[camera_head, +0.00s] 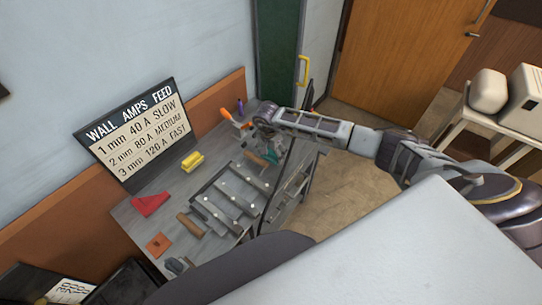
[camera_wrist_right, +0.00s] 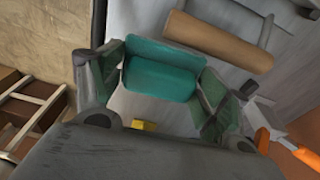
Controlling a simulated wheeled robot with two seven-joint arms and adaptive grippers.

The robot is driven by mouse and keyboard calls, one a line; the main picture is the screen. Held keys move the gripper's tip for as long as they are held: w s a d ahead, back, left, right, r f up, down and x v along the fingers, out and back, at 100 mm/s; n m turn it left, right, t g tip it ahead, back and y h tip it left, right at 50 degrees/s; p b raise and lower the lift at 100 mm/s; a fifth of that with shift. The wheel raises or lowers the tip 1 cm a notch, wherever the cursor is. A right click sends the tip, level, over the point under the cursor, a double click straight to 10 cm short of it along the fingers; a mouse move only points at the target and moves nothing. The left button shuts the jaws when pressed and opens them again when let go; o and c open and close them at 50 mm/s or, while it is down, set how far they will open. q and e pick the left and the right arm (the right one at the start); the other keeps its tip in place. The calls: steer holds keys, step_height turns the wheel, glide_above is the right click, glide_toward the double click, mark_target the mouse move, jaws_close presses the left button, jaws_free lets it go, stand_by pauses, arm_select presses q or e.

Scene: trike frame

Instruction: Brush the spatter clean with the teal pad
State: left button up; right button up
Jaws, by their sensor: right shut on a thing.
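The teal pad (camera_wrist_right: 160,72) sits between the two fingers of my right gripper (camera_wrist_right: 163,82) in the right wrist view, and the fingers are shut on it. In the head view my right gripper (camera_head: 268,146) is over the far right part of the workbench, with a bit of the teal pad (camera_head: 272,156) showing below it. The dark metal frame (camera_head: 232,187) lies on the bench, nearer than the gripper, with several small pale spots along its bars that look like the spatter. The pad is apart from those spots. My left gripper is not in view.
The bench (camera_head: 141,222) also carries a yellow block (camera_head: 192,162), a red piece (camera_head: 150,204), a brown-handled tool (camera_head: 190,225), an orange square (camera_head: 159,245) and an orange-handled item (camera_head: 228,115). A brown cylinder (camera_wrist_right: 217,40) lies near the pad. A sign (camera_head: 132,135) leans behind.

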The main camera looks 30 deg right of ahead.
steer(key=shift+r+p, duration=0.5)
steer(key=shift+r, duration=0.95)
